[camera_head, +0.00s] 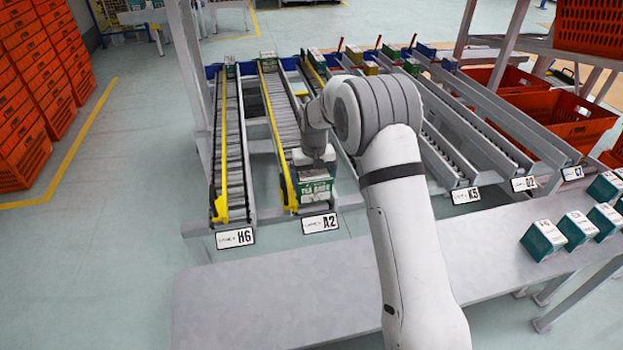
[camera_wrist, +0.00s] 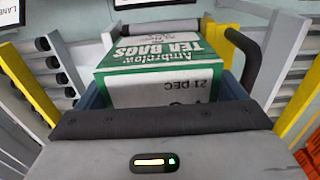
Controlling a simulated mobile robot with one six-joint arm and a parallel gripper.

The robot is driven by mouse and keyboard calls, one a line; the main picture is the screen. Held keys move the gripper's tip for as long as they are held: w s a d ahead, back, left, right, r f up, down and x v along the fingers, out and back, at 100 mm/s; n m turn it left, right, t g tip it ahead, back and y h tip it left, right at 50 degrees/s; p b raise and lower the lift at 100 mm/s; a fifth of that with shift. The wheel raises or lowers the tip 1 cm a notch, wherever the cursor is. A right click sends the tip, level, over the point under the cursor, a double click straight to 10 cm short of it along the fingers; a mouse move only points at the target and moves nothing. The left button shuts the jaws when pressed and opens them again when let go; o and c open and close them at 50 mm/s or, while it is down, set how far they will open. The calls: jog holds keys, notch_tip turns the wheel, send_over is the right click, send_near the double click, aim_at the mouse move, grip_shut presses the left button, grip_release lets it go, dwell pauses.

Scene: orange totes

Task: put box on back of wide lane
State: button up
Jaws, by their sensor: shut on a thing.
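A green and white tea bags box (camera_head: 315,192) is at the front end of the roller lane marked A2 (camera_head: 285,128). It also shows large in the wrist view (camera_wrist: 165,62), with green lettering on its top and a date on the side facing the camera. My gripper (camera_head: 316,163) is above and behind the box in the head view and shut on it. The fingertips are mostly hidden by the box. A blue surface (camera_wrist: 238,88) shows beside the box in the wrist view. I cannot tell whether the box touches the rollers.
The narrower lane H6 (camera_head: 230,140) is to the left, with yellow rails. Lanes K5, D2 and C7 lie to the right beyond my arm. Several tea boxes (camera_head: 545,240) stand on the right of the grey table (camera_head: 270,300). Orange totes (camera_head: 560,115) are at the right.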

jog(key=o, duration=0.8)
jog(key=shift+r, duration=0.1)
notch_tip(320, 180, up, 8)
jog(key=shift+f+b, duration=0.15)
jog(key=shift+b, duration=0.4)
